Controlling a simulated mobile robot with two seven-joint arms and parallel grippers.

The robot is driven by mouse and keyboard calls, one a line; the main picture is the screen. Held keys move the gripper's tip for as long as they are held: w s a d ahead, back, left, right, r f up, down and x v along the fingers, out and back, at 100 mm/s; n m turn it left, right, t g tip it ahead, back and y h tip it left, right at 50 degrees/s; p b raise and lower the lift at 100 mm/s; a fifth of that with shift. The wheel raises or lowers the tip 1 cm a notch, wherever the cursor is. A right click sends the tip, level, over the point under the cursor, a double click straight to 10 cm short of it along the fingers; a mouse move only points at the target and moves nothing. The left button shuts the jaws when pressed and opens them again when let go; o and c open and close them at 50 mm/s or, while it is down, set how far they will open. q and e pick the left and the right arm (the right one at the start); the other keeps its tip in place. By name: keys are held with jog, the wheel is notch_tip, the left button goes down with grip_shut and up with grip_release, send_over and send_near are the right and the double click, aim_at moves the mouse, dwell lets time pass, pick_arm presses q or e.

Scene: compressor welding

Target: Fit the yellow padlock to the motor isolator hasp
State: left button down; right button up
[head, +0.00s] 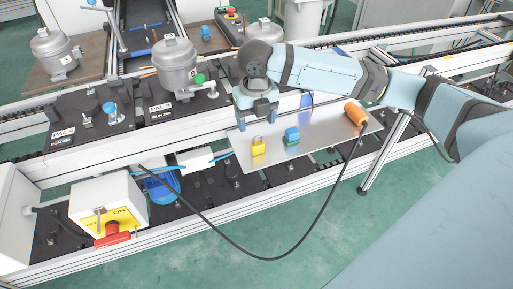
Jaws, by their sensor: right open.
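The yellow padlock (258,148) stands on a flat grey metal plate (325,148), its shackle upward. My right gripper (257,120) points down just behind and above the padlock in the picture. It is open, with nothing visible between its fingers, and appears apart from the padlock. The motor isolator (100,198) is a white box at the lower left, with a yellow face marked ON and a red handle (113,235). A small metal piece stands at its yellow face; I cannot tell whether it is the hasp. My left gripper is out of view.
An orange tool (356,113) on the plate trails a black cable looping toward the isolator. A blue motor (160,185) sits beside the isolator. Grey compressors (175,62) stand on the conveyor behind.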

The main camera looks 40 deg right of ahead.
aim_at(257, 143)
notch_tip(257, 143, down, 5)
jog(key=shift+r, duration=0.2)
jog(key=f, duration=0.1)
jog(key=f+b, duration=0.1)
jog(key=f, duration=0.3)
jog(key=shift+d+f, duration=0.15)
jog(key=shift+d, duration=0.1)
jog(key=c, duration=1)
jog(key=shift+c, duration=0.2)
notch_tip(257, 143, up, 20)
jog(key=p, duration=0.2)
jog(key=shift+p, duration=0.3)
